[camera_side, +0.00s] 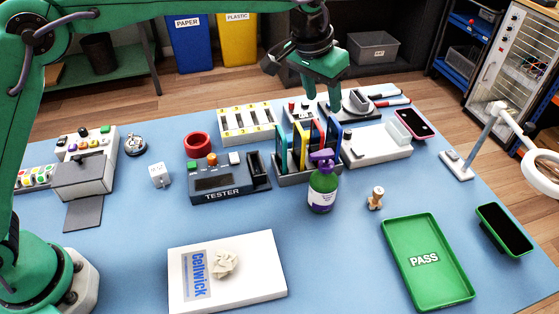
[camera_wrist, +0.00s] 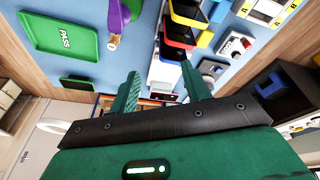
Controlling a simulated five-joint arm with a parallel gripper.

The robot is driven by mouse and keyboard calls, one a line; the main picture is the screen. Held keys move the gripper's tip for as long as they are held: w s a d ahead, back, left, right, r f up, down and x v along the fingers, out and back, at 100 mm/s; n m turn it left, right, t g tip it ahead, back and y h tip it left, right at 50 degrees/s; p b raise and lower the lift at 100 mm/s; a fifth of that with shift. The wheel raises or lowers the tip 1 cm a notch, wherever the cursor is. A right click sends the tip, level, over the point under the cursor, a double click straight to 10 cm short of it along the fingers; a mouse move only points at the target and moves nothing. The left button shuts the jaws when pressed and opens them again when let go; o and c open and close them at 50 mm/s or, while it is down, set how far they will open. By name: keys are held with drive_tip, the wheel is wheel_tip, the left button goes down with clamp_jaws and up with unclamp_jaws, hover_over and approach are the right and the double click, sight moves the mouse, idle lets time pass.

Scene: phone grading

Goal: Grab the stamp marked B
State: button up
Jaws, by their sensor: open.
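A small wooden stamp (camera_side: 376,198) stands on the blue table, right of the spray bottle and left of the green PASS tray. No letter on it is readable, so I cannot tell if it is marked B. In the wrist view a small tan object that looks like this stamp (camera_wrist: 113,41) is at upper left, beside the purple bottle. My gripper (camera_side: 322,99) is open and empty, high above the back of the table, behind and left of the stamp. In the wrist view its two fingers (camera_wrist: 159,73) are apart with nothing held between them.
The purple-and-green spray bottle (camera_side: 322,184) stands in front of a rack of coloured upright pieces (camera_side: 305,145). The PASS tray (camera_side: 402,236) and a dark phone on a green stand (camera_side: 503,229) lie at right. A lamp (camera_side: 481,135) stands at the right edge. Table around the stamp is clear.

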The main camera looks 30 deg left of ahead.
drive_tip(key=d+f, duration=0.7)
drive_tip(key=d, duration=0.1)
drive_tip(key=m+g, duration=0.1)
hover_over(378, 191)
wheel_tip(378, 191, down, 6)
drive_tip(key=shift+s+a+f, duration=0.1)
drive_tip(key=shift+a+f, duration=0.05)
drive_tip(key=shift+f, duration=0.55)
drive_tip(key=shift+s+a+f, duration=0.1)
drive_tip(key=shift+f, duration=0.6)
drive_tip(key=shift+w+d+f, duration=0.15)
drive_tip(key=shift+f, duration=1.15)
drive_tip(key=shift+w+d+f, duration=0.15)
drive_tip(key=shift+f, duration=1.15)
clamp_jaws()
